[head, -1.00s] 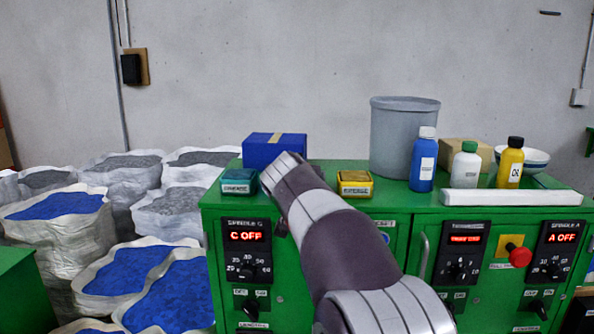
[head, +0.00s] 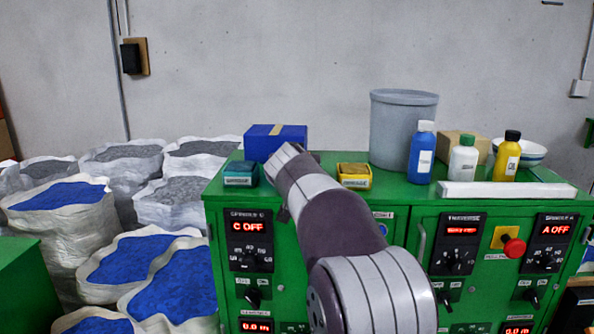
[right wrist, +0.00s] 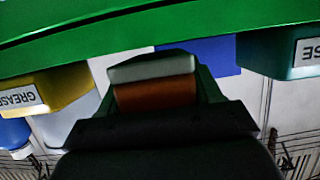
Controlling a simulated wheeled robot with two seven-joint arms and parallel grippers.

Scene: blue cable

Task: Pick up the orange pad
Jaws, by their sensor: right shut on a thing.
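The orange pad (right wrist: 155,96) shows in the right wrist view as an orange block with a grey layer along one side. My right gripper (right wrist: 155,84) is shut on it, the pad between its dark fingers. In the head view my right arm reaches from the bottom toward the cabinet top, in front of the blue box. Its wrist hides the gripper and pad there. I cannot tell from these views whether the pad touches the cabinet top. My left gripper is not in view.
A teal tub (head: 241,174) and a yellow grease tub (head: 354,176) flank my right wrist on the green cabinet (head: 400,193). A blue box (head: 262,146) stands behind. A grey bin (head: 395,130), several bottles and a white bar (head: 506,190) stand to the right.

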